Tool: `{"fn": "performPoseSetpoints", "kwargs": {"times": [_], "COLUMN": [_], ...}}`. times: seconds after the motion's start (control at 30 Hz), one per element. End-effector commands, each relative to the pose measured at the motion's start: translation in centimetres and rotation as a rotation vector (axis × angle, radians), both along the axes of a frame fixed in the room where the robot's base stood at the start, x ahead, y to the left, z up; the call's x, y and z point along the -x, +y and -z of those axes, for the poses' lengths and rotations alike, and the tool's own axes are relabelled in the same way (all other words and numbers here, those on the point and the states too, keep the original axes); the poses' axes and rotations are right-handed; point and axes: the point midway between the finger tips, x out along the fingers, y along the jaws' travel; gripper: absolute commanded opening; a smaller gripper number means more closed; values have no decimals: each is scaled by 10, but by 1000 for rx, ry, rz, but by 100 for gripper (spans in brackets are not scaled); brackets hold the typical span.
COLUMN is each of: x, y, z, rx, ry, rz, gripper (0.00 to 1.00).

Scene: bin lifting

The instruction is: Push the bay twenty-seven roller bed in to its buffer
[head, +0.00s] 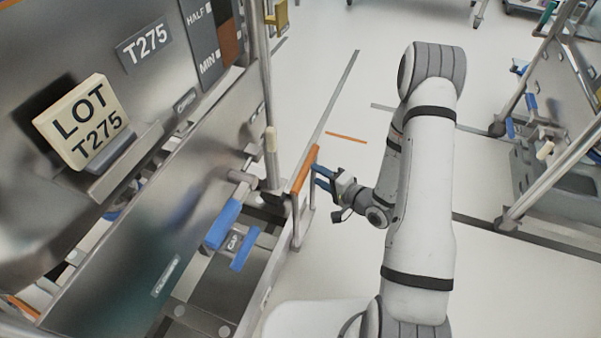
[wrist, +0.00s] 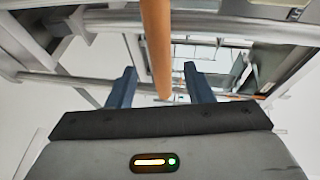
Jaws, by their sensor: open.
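A metal frame with rollers low inside it, seemingly the roller bed (head: 262,288), sits at the lower left in the head view. An upright handle with an orange grip (head: 305,168) stands at its near right side. My gripper (head: 320,178) is at this handle, coming from the right. In the wrist view my gripper (wrist: 160,82) has its two blue fingers apart, with the orange grip (wrist: 156,45) between them. Gaps show on both sides of the grip, and I cannot tell how deep it sits. No bay number is readable.
A steel bin with a LOT T275 tag (head: 82,121) stands over the bed at left. A blue lever (head: 223,222) and a blue CLIP tab (head: 243,250) are beside the post. Another steel frame (head: 560,130) stands at right. Open pale floor (head: 330,240) lies between.

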Motion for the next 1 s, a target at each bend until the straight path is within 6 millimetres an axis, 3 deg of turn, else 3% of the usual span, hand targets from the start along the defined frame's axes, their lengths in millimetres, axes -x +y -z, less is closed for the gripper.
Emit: {"fn": "performPoseSetpoints", "kwargs": {"times": [0.5,0.87,1.0], "x": [-48,-52,-52], "y": [49,54,54], "z": [14,13,13], "rx": [-5,-4,-4], "ry": [-2,-1,-1], "rz": [-3,-2,-2], "gripper": [47,47,35]}}
